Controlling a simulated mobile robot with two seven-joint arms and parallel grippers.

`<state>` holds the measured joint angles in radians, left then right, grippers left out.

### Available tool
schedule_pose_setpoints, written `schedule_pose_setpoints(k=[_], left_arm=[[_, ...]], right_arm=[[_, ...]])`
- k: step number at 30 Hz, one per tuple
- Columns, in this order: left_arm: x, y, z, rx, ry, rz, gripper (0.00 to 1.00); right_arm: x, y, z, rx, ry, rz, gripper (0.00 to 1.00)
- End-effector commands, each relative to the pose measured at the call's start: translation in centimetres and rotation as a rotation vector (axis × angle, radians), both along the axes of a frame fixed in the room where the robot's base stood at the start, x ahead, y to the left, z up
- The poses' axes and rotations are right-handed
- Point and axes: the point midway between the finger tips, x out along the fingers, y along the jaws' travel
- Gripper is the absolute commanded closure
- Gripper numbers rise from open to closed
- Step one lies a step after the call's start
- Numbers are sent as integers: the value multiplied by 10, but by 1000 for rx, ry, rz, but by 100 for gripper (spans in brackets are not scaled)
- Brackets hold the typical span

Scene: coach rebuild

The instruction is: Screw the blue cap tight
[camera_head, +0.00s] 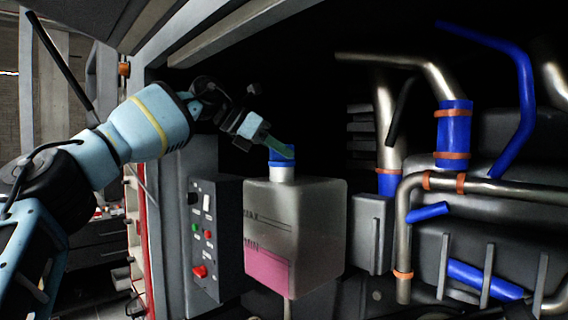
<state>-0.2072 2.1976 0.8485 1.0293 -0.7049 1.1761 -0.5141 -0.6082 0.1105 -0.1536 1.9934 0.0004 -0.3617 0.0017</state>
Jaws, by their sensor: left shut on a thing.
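The blue cap (282,153) sits on the short white neck of a translucent tank (322,225). The tank has a MIN mark and pink fluid low inside it. My left gripper (279,146) reaches in from the left, and its greenish fingertips are shut on the blue cap from above and the side. The fingers partly cover the cap, so its thread and how far it is seated cannot be seen. My right gripper is not in view.
A black control box (215,235) with red and green buttons stands just left of the tank. A grey box (371,233) and metal pipes (403,240) with blue hoses (454,130) and orange clamps fill the right. Dark space lies behind the tank.

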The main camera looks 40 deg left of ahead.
Motion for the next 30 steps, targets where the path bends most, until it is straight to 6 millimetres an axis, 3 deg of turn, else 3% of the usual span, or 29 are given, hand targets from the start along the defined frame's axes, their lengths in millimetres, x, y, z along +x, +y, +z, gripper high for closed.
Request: schedule_pose_setpoints(k=[12, 28, 29, 30], left_arm=[[1, 2, 0, 1, 1, -263, 100], [1, 2, 2, 1, -4, -357, 100], [1, 2, 2, 1, -6, -357, 85], [1, 2, 2, 1, -6, -357, 79]], right_arm=[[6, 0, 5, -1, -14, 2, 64], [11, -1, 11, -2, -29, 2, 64], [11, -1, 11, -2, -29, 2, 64], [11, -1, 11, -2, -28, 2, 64]])
